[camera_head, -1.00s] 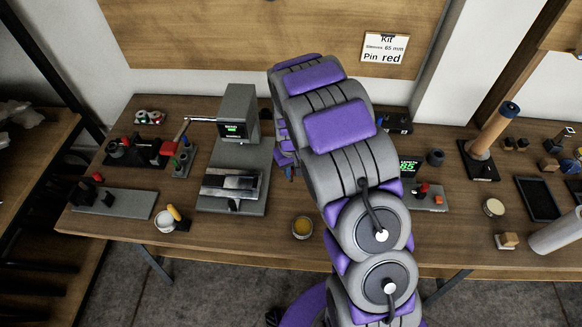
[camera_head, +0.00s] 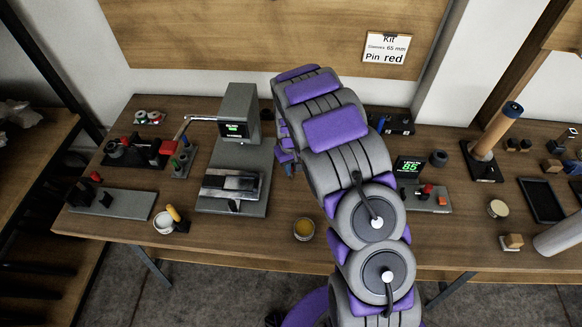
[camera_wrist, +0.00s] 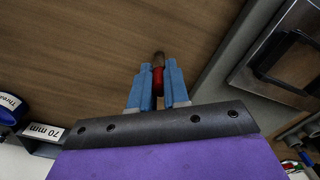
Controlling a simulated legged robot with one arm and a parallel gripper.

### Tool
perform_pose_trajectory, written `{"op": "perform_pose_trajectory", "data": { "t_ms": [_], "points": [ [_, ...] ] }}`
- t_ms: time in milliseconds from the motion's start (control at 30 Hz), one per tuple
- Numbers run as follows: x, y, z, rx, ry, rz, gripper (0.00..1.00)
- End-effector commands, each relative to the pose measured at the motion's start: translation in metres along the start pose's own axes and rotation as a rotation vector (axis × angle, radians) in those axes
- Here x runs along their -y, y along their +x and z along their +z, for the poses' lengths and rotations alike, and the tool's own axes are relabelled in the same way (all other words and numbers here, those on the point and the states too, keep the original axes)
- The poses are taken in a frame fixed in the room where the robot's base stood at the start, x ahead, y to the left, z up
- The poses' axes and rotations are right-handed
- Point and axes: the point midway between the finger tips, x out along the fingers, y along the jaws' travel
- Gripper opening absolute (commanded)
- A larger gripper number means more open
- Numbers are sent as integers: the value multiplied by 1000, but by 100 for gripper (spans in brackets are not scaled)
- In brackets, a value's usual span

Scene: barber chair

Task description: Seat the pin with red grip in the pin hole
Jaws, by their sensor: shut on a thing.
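In the wrist view my gripper (camera_wrist: 158,84) is shut on the pin with red grip (camera_wrist: 158,82). The red grip sits between the blue fingers, and a brownish end shows just beyond the tips, over the wooden table. In the head view my gripper (camera_head: 287,160) is small, just right of the grey press-like machine (camera_head: 240,110), and the pin cannot be made out there. I cannot pick out the pin hole in either view. A sign (camera_head: 386,49) on the back board reads "Pin red".
The machine's grey base edge (camera_wrist: 215,90) is right of my gripper in the wrist view. A small cup (camera_head: 303,229) stands at the table's front. A unit with a green display (camera_head: 410,167) is right of my arm. A pin rack (camera_head: 182,160) stands left of the machine.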

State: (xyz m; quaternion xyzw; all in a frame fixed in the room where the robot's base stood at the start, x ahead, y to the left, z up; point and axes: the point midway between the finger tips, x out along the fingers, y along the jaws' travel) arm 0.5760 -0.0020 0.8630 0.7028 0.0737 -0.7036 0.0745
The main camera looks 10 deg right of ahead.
Motion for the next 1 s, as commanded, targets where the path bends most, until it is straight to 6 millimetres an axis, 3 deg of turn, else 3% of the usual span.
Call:
{"op": "perform_pose_trajectory", "data": {
  "t_ms": [67,100,333,733,1000],
  "points": [
    [0,2,0,1,0,0,0],
    [0,2,0,1,0,0,18],
    [0,2,0,1,0,0,40],
    [0,-4,0,0,0,0,41],
    [0,-42,0,1,1,-1,41]
  ]
}}
